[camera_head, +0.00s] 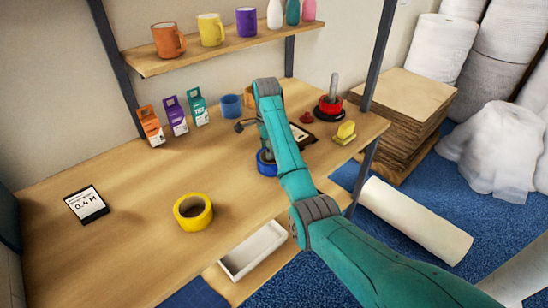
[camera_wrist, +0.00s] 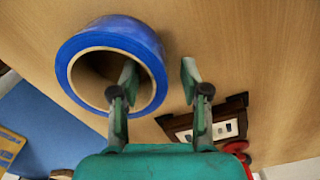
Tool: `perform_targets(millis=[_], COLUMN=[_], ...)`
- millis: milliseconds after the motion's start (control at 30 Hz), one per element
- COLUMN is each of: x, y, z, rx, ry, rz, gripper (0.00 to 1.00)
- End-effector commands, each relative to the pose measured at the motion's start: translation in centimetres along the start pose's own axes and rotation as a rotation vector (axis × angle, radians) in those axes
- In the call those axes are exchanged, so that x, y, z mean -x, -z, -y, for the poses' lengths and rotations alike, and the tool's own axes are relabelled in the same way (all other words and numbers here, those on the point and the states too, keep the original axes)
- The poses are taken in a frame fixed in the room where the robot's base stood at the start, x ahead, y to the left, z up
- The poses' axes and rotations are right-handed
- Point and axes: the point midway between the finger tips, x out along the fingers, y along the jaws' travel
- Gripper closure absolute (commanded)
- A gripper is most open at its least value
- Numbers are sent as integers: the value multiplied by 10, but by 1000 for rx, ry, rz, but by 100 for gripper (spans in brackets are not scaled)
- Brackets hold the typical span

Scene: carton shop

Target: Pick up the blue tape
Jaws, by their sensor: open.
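The blue tape (camera_head: 264,166) is a roll on the workbench, partly hidden behind my arm in the head view. In the wrist view the blue tape (camera_wrist: 112,32) shows large at upper left, with its dark round hole facing me. My gripper (camera_wrist: 159,72) is open. Its left finger overlaps the hole and appears to reach into it. Its right finger is outside the roll, so the right wall of the tape lies between the fingers. I cannot tell whether either finger touches it.
A yellow tape roll (camera_head: 193,212) and a label card (camera_head: 87,204) lie on the bench (camera_head: 130,222). Small cartons (camera_head: 175,115) and a blue cup (camera_head: 231,105) stand behind.

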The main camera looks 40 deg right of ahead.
Motion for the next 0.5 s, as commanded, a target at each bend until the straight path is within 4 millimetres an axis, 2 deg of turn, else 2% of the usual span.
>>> perform_targets(millis=[100, 367, 400, 500], x=[-8, -9, -9, -9], y=[-3, -4, -4, -4], z=[-6, -7, -7, -7], rx=[-1, -2, -2, -2], ry=[0, 0, 0, 0], rz=[0, 0, 0, 0], gripper=[54, 54, 57, 82])
